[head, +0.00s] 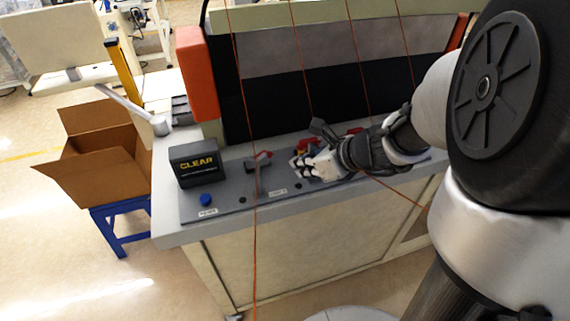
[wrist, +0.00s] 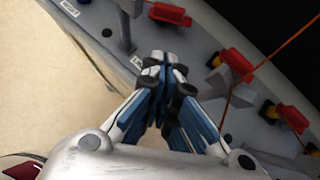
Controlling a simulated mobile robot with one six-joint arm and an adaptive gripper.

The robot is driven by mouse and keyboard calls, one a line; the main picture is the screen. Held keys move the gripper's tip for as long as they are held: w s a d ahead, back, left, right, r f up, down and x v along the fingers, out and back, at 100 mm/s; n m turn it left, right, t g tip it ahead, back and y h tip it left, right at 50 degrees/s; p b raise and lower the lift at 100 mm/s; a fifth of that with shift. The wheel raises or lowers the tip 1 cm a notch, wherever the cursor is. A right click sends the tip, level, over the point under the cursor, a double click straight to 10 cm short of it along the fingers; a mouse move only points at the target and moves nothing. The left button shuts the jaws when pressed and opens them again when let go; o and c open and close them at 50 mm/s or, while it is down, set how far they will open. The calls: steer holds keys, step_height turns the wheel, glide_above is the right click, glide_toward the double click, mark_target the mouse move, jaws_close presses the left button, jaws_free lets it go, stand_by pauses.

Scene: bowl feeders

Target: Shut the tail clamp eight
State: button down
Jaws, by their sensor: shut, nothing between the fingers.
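Several clamps with red handles stand in a row on the grey panel, and I cannot tell by a readable label which is tail clamp eight. Another red clamp (wrist: 246,76) with an orange part lies right of my fingertips in the wrist view. A further red clamp (wrist: 291,115) is beyond it. My gripper (head: 300,165) is shut and empty, low over the panel between the leftmost clamp and the others, partly hiding them; its fingertips also show in the wrist view (wrist: 164,68).
A black box marked CLEAR (head: 197,163) and a blue button (head: 206,199) are at the panel's left end. Thin orange cords (head: 303,60) hang across the bench. An open cardboard box (head: 97,160) is on a blue stand at left.

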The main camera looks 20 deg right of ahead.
steer(key=b+x, duration=0.4)
steer(key=x, duration=0.6)
steer(key=shift+w+a+f+b, duration=0.15)
steer(key=shift+f+b, duration=0.2)
steer(key=shift+w+a+r, duration=0.15)
steer(key=shift+w+a, duration=0.15)
steer(key=shift+w, duration=0.2)
steer(key=shift+w+a+r, duration=0.1)
steer(key=shift+w+a, duration=0.2)
steer(key=shift+w, duration=0.25)
steer(key=shift+w+a, duration=0.25)
steer(key=shift+w, duration=0.2)
steer(key=shift+w+a, duration=0.1)
steer(key=shift+a, duration=0.3)
steer(key=shift+d, duration=0.1)
